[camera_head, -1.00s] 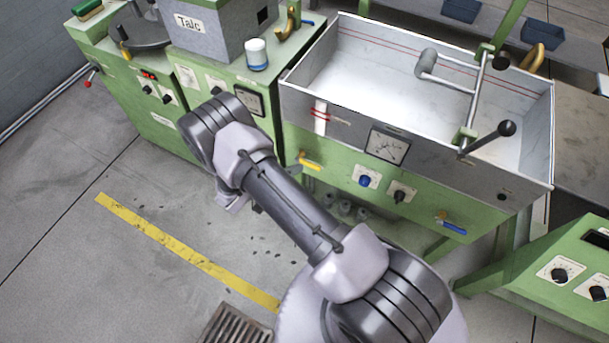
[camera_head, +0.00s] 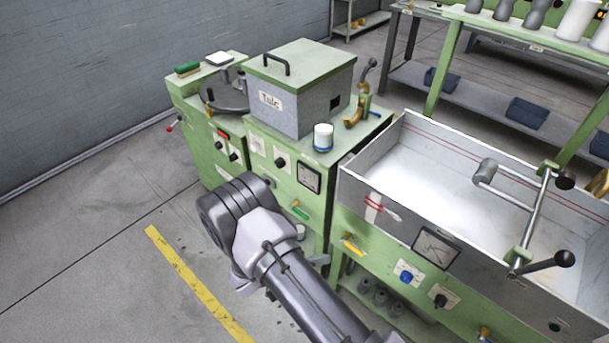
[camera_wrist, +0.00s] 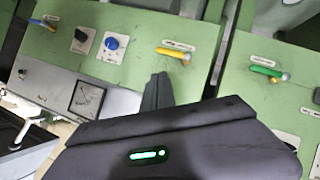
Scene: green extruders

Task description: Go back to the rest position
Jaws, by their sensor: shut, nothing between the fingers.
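My gripper (camera_wrist: 158,88) shows at the middle of the wrist view, its dark body with a green light below it. The narrow fingers are together with nothing between them. They point at a green machine front (camera_wrist: 130,60) and are apart from any held object. In the head view my arm (camera_head: 290,275) reaches up from the bottom edge, in front of the green machines. The gripper itself cannot be made out there.
A water bath (camera_head: 480,160) with metal walls stands right of my arm. The Talc hopper (camera_head: 300,100) and a white cup (camera_head: 323,137) sit on the machine beside it. Floor with a yellow line (camera_head: 195,285) is open at left. A blue knob (camera_wrist: 117,43) shows near my gripper.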

